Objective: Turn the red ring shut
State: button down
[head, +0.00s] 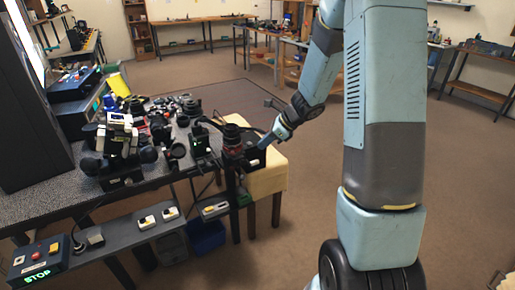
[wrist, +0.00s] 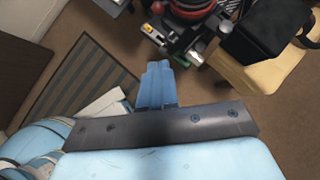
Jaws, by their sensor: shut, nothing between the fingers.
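The red ring (head: 233,141) is on a dark upright lens assembly at the right end of the workbench. In the wrist view the red ring (wrist: 192,6) shows at the top edge, partly cut off, around a black body. My gripper (head: 264,146) is just right of the lens assembly in the head view. In the wrist view its blue fingers (wrist: 157,68) are together and empty, pointing toward the lens assembly with a gap to the ring. I cannot tell from these views how far the ring is turned.
The workbench (head: 60,190) is crowded with cameras and lens parts to the left of the ring. A black box sits on a yellow-topped stand (head: 268,180) beside the ring; it also shows in the wrist view (wrist: 268,72). A lower shelf (head: 120,240) carries switch boxes. The floor at right is open.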

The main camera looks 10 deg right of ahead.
jog(key=shift+s+v, duration=0.2)
jog(key=shift+v, duration=0.85)
jog(key=shift+s+v, duration=0.25)
jog(key=shift+v, duration=0.85)
jog(key=shift+a, duration=0.2)
jog(key=s+a+r+n+h, duration=0.2)
jog(key=s+r+n+h, duration=0.1)
jog(key=s+r+n, duration=1)
jog(key=s+d+r+n+t+h, duration=0.1)
jog(key=s+r+n+h, duration=0.1)
jog(key=s+r+n, duration=0.2)
jog(key=s+d+r+n+t+h, duration=0.1)
jog(key=s+r+n, duration=0.3)
jog(key=s, duration=0.6)
jog(key=shift+s+d+n+h, duration=0.4)
jog(key=shift+d+n+h, duration=0.2)
jog(key=shift+d+n, duration=0.25)
